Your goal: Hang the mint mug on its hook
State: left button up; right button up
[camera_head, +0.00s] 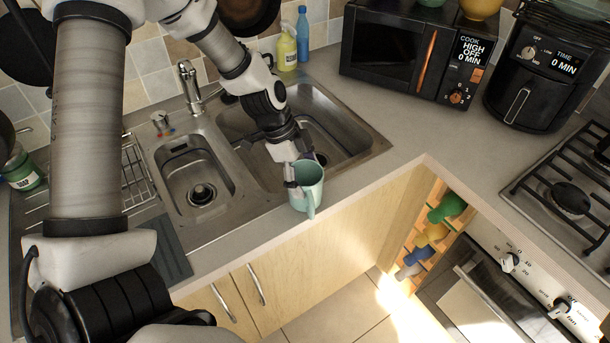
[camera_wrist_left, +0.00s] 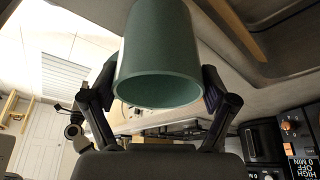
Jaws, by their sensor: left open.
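The mint mug (camera_head: 308,187) is at the front edge of the counter, just in front of the sink, with its handle toward the front. My left gripper (camera_head: 294,172) is at the mug's rim, open, with its fingers around the mug. In the left wrist view the mug (camera_wrist_left: 158,50) fills the space between the two fingers, its round opening facing the camera. Whether the fingers touch it I cannot tell. A wooden rack (camera_head: 440,190) beside the oven holds green, yellow and blue mugs. No free hook can be made out. My right gripper is not in view.
The double sink (camera_head: 345,163) with its faucet (camera_head: 190,85) lies behind the mug. A microwave (camera_head: 400,50), an air fryer (camera_head: 535,75) and a gas stove (camera_head: 570,195) stand to the right. The counter right of the mug is clear.

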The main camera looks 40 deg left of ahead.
pick_arm(q)
jog(key=shift+s+d+r, duration=0.2)
jog(key=shift+s+r, duration=0.1)
jog(key=shift+w+a+r, duration=0.1)
jog(key=shift+r, duration=0.1)
jog(key=v, duration=1.1)
jog(key=shift+a+p, duration=0.2)
jog(key=shift+p, duration=0.1)
jog(key=shift+r, duration=0.15)
